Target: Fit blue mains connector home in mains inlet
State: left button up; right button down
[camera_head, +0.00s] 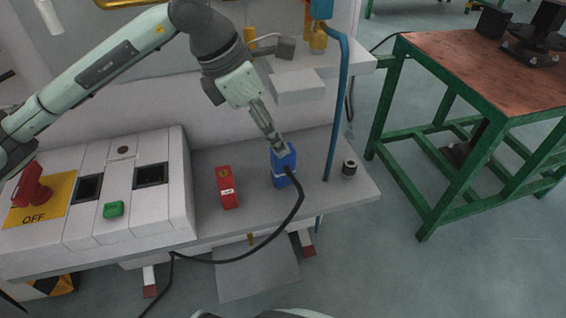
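The blue mains connector (283,176) is a blue block with a pale band, upright on or just above the grey shelf. A black cable runs from it. My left gripper (279,146) reaches down from the upper left, its fingertips at the connector's top. The fingers overlap in this view, so whether they are closed on it is unclear. Two dark square openings are in the white panel, a left one (87,188) and a right one (151,175). I cannot tell whether either is the mains inlet. My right gripper is out of view.
A red block (227,187) stands left of the connector. A blue pipe (336,110) rises to its right, with a small metal cylinder (350,167) beyond. The panel carries a red switch (31,187) and green button (113,209). A green-framed table (480,70) stands right.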

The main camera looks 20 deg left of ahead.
aim_at(283, 166)
pick_arm(q)
jog(key=x, duration=0.3)
jog(key=shift+f, duration=0.25)
grip_shut()
